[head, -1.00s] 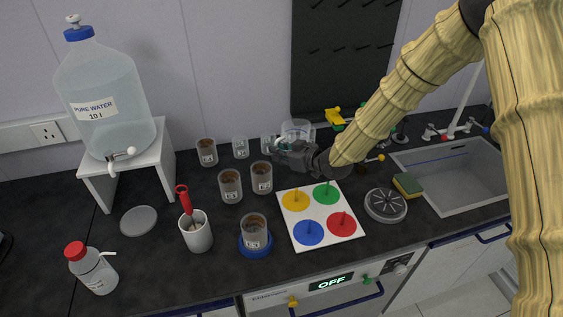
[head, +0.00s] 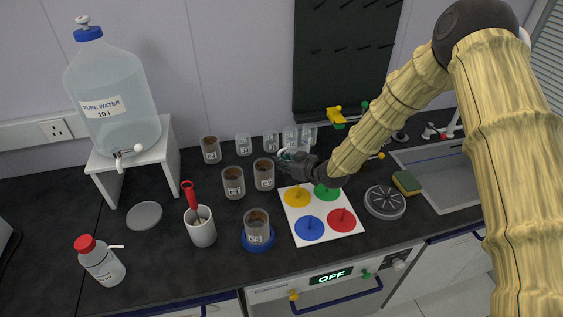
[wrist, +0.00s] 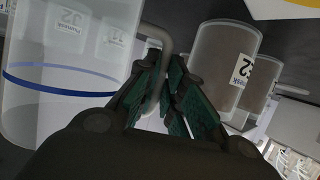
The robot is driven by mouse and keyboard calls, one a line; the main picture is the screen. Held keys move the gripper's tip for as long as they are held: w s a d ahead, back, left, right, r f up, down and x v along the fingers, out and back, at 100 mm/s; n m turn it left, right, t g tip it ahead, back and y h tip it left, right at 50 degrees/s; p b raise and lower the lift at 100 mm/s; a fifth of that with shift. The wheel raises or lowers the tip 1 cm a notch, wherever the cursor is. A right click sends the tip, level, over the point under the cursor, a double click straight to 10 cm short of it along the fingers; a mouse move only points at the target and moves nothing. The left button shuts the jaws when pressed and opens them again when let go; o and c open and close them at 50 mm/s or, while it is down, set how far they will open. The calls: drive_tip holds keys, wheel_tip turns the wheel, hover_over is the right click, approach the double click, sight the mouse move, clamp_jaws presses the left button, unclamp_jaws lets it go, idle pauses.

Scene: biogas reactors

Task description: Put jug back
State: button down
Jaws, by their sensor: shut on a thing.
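The clear jug (head: 290,138) is at the back of the worktop, just behind my gripper (head: 284,162) and partly hidden by it. In the wrist view the jug (wrist: 50,100) fills the left side, with a blue line around it. My gripper (wrist: 160,95) is shut on the jug's handle (wrist: 157,38), with its green pads around it. I cannot tell whether the jug's base touches the worktop.
Clear beakers (head: 243,144) and brown-filled beakers (head: 233,182) stand close to the left of my gripper. A white board with coloured discs (head: 319,214) lies in front. A yellow and green item (head: 336,117), a sponge (head: 406,183) and a sink (head: 446,185) are to the right.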

drive_tip(key=c, duration=2)
unclamp_jaws()
drive_tip(key=shift+s+f, duration=0.1)
drive_tip(key=shift+o, duration=0.9)
drive_tip(key=shift+r, duration=0.3)
drive_tip(key=b+v, duration=0.3)
drive_tip(key=v, duration=0.8)
drive_tip(key=shift+s+d, duration=0.2)
drive_tip(key=shift+d, duration=0.2)
drive_tip(key=shift+r, duration=0.15)
